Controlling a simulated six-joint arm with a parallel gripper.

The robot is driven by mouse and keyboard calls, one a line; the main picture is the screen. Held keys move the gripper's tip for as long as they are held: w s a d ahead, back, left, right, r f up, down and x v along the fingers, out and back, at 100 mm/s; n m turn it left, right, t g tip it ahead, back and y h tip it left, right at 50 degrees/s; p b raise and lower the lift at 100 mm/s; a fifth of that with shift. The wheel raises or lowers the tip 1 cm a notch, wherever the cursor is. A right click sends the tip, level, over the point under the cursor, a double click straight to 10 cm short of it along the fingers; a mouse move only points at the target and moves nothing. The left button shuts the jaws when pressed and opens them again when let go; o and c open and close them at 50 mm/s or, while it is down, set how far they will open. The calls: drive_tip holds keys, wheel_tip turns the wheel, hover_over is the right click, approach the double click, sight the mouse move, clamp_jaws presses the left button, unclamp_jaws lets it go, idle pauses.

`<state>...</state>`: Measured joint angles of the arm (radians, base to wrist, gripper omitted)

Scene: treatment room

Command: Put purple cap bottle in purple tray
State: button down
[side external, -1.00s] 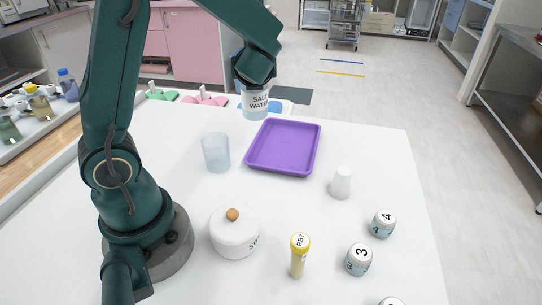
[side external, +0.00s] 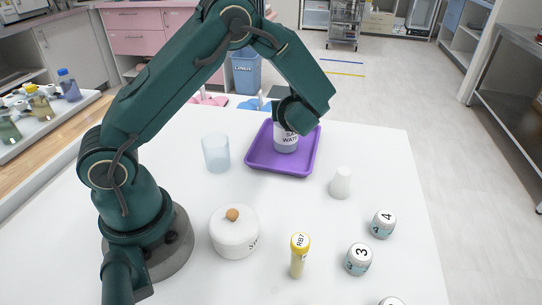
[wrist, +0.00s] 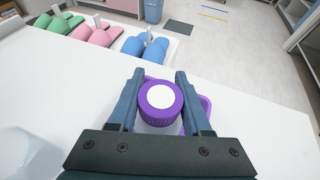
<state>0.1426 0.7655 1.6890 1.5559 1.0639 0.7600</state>
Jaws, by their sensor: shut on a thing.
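The purple cap bottle (wrist: 160,100) is between the two fingers of my gripper (wrist: 159,85) in the wrist view, its round purple cap with a white disc facing the camera. In the side view the bottle (side external: 286,142), with a white label, is over the purple tray (side external: 256,160), at or near its floor. I cannot tell whether its base touches the tray. My gripper is shut on the bottle, and the wrist hides the cap in the side view. The tray also shows in the wrist view (wrist: 205,106), partly hidden behind the bottle and the fingers.
A clear cup (side external: 215,153) stands left of the tray. A small white cup (side external: 340,183) stands to its right. A lidded white pot (side external: 234,233), a yellow-capped tube (side external: 299,257) and jars marked 3 (side external: 359,260) and 4 (side external: 383,224) are in front.

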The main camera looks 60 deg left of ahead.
drive_tip(key=shift+f, duration=0.15)
drive_tip(key=shift+c, duration=1.7)
unclamp_jaws()
